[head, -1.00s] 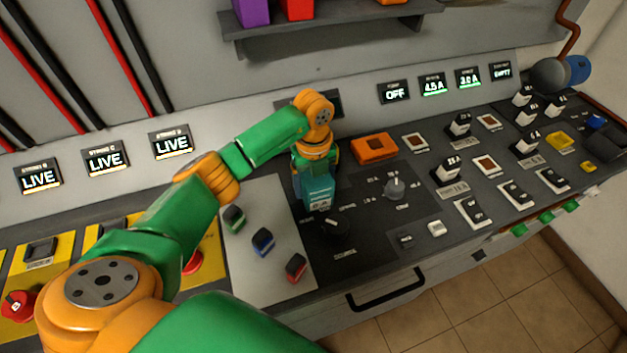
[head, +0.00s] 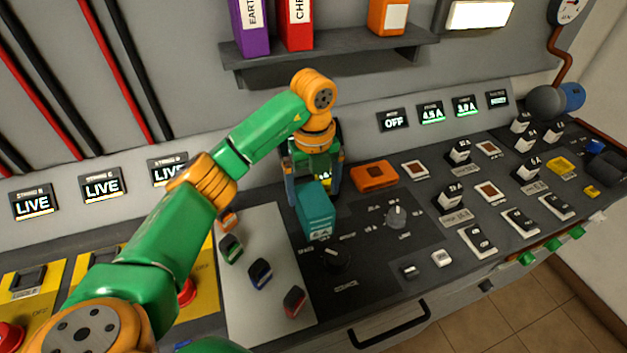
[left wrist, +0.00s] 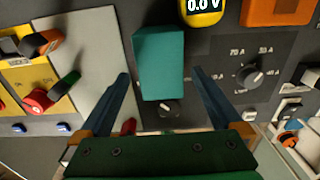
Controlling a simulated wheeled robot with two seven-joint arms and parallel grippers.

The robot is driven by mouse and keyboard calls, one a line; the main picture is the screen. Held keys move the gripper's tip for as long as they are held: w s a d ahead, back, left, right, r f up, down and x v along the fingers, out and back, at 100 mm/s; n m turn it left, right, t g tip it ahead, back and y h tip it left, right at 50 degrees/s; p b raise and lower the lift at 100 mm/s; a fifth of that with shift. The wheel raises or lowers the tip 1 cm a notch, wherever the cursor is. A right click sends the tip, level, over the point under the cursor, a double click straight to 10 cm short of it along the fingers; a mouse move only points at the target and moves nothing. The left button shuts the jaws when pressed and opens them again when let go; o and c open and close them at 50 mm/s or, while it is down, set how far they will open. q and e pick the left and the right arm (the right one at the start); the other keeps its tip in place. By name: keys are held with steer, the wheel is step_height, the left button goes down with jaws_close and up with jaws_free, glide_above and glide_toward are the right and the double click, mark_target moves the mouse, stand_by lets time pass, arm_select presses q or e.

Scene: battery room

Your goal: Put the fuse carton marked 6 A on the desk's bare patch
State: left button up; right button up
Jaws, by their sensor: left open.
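The teal fuse carton (head: 316,208) stands upright on the dark desk panel, just behind a black rotary knob (head: 333,256). Its small front label seems to read 6 A. My left gripper (head: 314,192) is open just behind and above it, with the fingers spread wider than the carton. In the left wrist view the carton (left wrist: 158,60) lies between the lines of the two fingers (left wrist: 160,82), with visible gaps on both sides. I cannot tell the bare patch's edges; the carton covers part of the dark panel. My right gripper is not in view.
A light grey panel (head: 262,312) with several small coloured pieces lies to the left. An orange box (head: 374,175) and a grey selector knob (head: 397,215) are to the right. A yellow meter (left wrist: 201,10) stands close behind the carton. A shelf (head: 330,60) hangs above.

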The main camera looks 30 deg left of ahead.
arm_select(q)
steer(key=shift+r+p, duration=0.3)
steer(key=shift+r, duration=1.7)
